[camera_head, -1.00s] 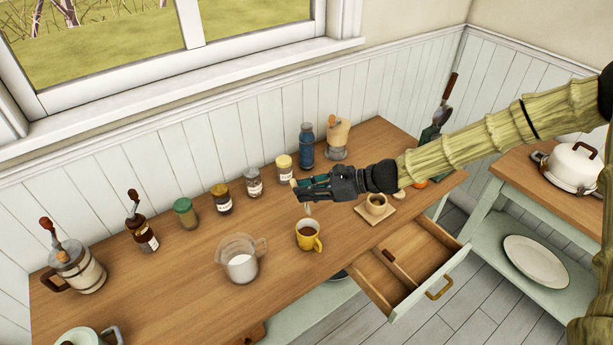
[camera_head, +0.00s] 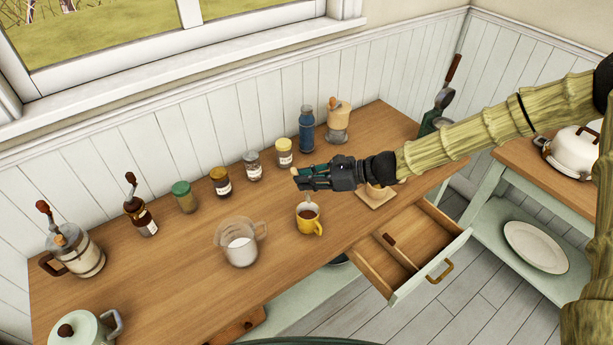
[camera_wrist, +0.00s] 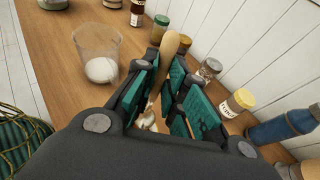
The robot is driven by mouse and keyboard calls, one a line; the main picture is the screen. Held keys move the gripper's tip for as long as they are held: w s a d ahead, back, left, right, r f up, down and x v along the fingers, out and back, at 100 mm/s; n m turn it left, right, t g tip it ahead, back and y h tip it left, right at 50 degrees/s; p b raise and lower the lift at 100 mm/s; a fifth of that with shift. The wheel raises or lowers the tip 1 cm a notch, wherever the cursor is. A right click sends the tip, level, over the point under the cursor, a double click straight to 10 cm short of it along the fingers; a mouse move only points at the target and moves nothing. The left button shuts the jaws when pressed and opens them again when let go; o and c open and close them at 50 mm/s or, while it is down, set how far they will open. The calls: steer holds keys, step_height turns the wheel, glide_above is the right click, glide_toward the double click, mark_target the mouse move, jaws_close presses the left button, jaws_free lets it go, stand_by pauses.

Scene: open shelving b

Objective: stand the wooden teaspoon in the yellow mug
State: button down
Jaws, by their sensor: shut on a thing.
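The yellow mug (camera_head: 310,226) stands upright on the wooden counter with dark brown contents showing inside. My gripper (camera_head: 303,180) is above it, shut on the wooden teaspoon (camera_head: 308,198). The spoon's lower part hangs below the fingers and overlaps the mug's opening in the head view; I cannot tell how far inside the rim its tip is. In the wrist view the spoon's pale handle (camera_wrist: 170,58) sticks up between the teal finger pads of my gripper (camera_wrist: 166,92). The mug is mostly or wholly hidden there by the gripper.
A glass jug (camera_head: 240,246) with white contents stands left of the mug. Several jars and a blue bottle (camera_head: 306,130) line the wall side. A cup on a square board (camera_head: 376,203) is under my wrist. An open drawer (camera_head: 455,246) juts out at front right.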

mark_target(309, 197)
steer(key=shift+f+b, duration=2.75)
steer(key=shift+f, duration=1.25)
steer(key=c, duration=1.4)
jaws_free()
steer(key=v, duration=1.2)
